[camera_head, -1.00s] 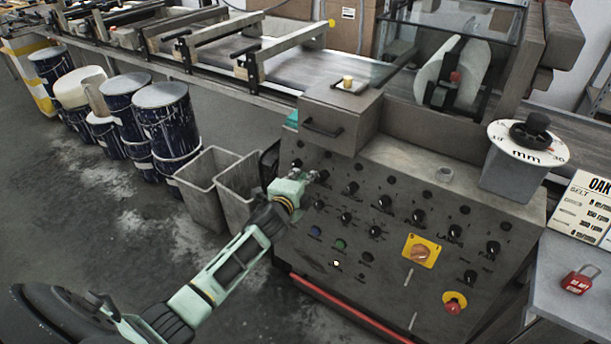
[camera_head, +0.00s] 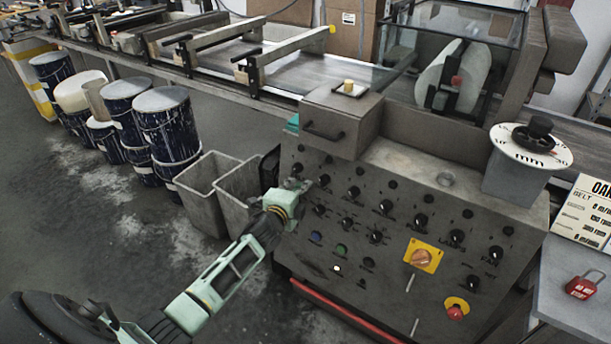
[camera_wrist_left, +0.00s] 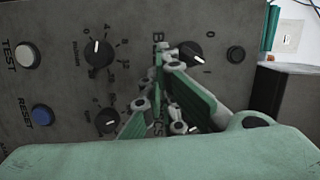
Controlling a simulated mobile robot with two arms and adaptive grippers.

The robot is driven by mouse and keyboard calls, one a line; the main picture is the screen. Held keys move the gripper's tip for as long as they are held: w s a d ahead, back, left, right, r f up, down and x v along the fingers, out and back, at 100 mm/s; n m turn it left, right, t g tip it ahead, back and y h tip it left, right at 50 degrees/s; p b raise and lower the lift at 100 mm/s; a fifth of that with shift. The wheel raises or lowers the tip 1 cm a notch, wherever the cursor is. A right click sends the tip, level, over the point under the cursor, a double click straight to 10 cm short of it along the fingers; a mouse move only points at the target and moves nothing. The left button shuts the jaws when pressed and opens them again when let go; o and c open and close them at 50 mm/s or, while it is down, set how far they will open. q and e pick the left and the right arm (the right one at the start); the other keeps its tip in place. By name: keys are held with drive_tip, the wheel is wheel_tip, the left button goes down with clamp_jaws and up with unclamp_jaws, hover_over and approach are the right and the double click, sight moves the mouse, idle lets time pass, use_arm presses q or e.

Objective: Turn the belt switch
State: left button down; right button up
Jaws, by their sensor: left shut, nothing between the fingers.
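The belt switch is a black rotary knob (camera_wrist_left: 190,52) in the left wrist view, with a white pointer line, 0 and 1 marks and a partly hidden label starting "BEL". In the head view it is the small upper-left knob (camera_head: 297,167) on the grey control panel (camera_head: 400,285). My left gripper (camera_head: 309,182) is shut and empty at the panel's upper left. In the left wrist view its fingertips (camera_wrist_left: 163,58) are beside the knob, over the label; I cannot tell whether they touch it. My right gripper is not in view.
Several other knobs surround the spot, including a second one (camera_wrist_left: 190,128) partly behind my fingers. A drawer box (camera_head: 340,120) juts out above. Grey bins (camera_head: 207,190) stand left.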

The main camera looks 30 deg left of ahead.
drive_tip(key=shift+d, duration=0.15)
use_arm(q)
drive_tip(key=v, duration=0.8)
drive_tip(key=shift+a, duration=0.15)
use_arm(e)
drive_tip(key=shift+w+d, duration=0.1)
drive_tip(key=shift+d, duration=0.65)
